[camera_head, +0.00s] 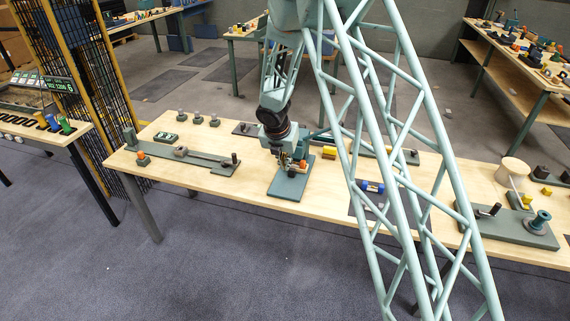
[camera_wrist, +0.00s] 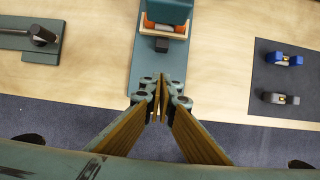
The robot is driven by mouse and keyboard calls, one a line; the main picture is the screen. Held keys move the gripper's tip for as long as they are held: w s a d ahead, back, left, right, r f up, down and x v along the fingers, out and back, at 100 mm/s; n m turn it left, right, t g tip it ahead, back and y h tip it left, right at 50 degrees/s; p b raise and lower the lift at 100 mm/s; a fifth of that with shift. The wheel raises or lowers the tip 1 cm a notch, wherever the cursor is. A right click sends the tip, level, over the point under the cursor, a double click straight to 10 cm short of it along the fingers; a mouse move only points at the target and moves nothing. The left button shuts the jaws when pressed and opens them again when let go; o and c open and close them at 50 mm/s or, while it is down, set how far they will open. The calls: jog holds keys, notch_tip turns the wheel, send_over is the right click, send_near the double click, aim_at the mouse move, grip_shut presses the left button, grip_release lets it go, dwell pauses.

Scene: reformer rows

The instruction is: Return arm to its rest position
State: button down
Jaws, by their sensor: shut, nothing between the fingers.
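My gripper (camera_wrist: 157,98) is shut and empty in the wrist view, its two finger pads together. It is over the front end of a teal base plate (camera_wrist: 148,60) that carries an upright block with orange parts (camera_wrist: 165,28). In the head view my gripper (camera_head: 288,163) hangs low over the same teal plate (camera_head: 289,189) near the front edge of the wooden table. My arm's joints hide part of the block there. Whether the fingertips touch anything cannot be told.
The wooden table (camera_head: 197,130) holds a grey-green plate with a lever (camera_head: 205,160) on the left. A dark mat (camera_wrist: 284,110) with blue and grey parts lies to the right. A teal board with a spool (camera_head: 508,228) is at the far right. My lattice structure crosses the head view.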

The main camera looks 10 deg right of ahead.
jog(key=s+d+r+m+b, duration=0.1)
jog(key=s+d+r+m, duration=0.45)
jog(key=s+r, duration=0.75)
jog(key=s+d+r+m+b, duration=0.1)
jog(key=s+d+r+m, duration=0.2)
jog(key=s+r+m, duration=1)
jog(key=s+r+m+b, duration=0.1)
jog(key=s+r+m, duration=0.3)
jog(key=s+r, duration=0.85)
jog(key=s+a+m+y, duration=0.1)
jog(key=s+m, duration=0.3)
jog(key=s, duration=0.7)
jog(key=s+a+f+m+y+b, duration=0.1)
jog(key=s+m, duration=0.3)
jog(key=s, duration=0.8)
jog(key=shift+s+a, duration=0.15)
jog(key=shift+a, duration=0.65)
